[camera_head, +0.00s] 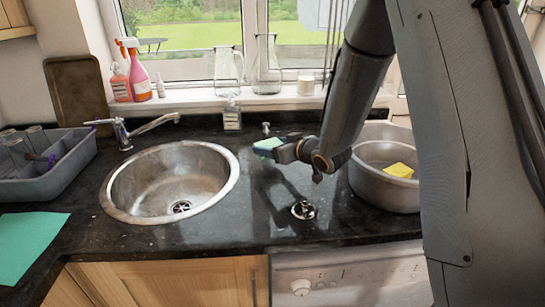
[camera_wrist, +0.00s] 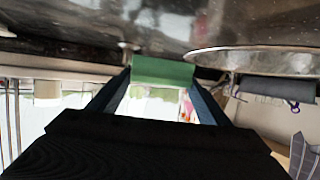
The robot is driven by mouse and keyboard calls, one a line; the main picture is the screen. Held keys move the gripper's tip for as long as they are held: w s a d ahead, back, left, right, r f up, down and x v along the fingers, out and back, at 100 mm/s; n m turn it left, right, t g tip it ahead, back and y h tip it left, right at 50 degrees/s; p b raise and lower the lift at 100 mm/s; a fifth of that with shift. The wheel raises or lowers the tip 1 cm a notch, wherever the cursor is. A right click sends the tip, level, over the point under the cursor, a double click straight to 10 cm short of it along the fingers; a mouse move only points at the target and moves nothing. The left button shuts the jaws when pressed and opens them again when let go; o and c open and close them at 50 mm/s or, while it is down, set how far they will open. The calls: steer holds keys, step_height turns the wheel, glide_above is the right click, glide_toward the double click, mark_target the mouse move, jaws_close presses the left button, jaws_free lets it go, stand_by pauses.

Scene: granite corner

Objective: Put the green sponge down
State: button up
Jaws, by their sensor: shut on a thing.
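The green sponge (camera_head: 268,144) is held at the tip of my gripper (camera_head: 275,150), above the dark counter between the round sink and the metal basin. In the wrist view the sponge (camera_wrist: 163,71) sits between the two fingers of my gripper (camera_wrist: 163,80), which is shut on it. The wrist view appears upside down, with the counter at the top. The exact gap between the sponge and the counter cannot be told.
A round steel sink (camera_head: 172,183) lies left of my gripper. A metal basin (camera_head: 372,180) with a yellow sponge (camera_head: 399,170) stands right. A grey dish rack (camera_head: 50,170) and a green cloth (camera_head: 28,240) are at far left. Bottles line the sill.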

steer(key=shift+f+p, duration=0.4)
steer(key=shift+f, duration=1.65)
steer(key=shift+f, duration=0.15)
steer(key=o, duration=1.1)
steer(key=shift+o, duration=0.4)
steer(key=shift+s+d+r, duration=0.15)
steer(key=shift+r, duration=0.1)
steer(key=b+v, duration=0.2)
steer(key=v, duration=0.9)
steer(key=shift+s+d, duration=0.1)
steer(key=shift+s, duration=0.2)
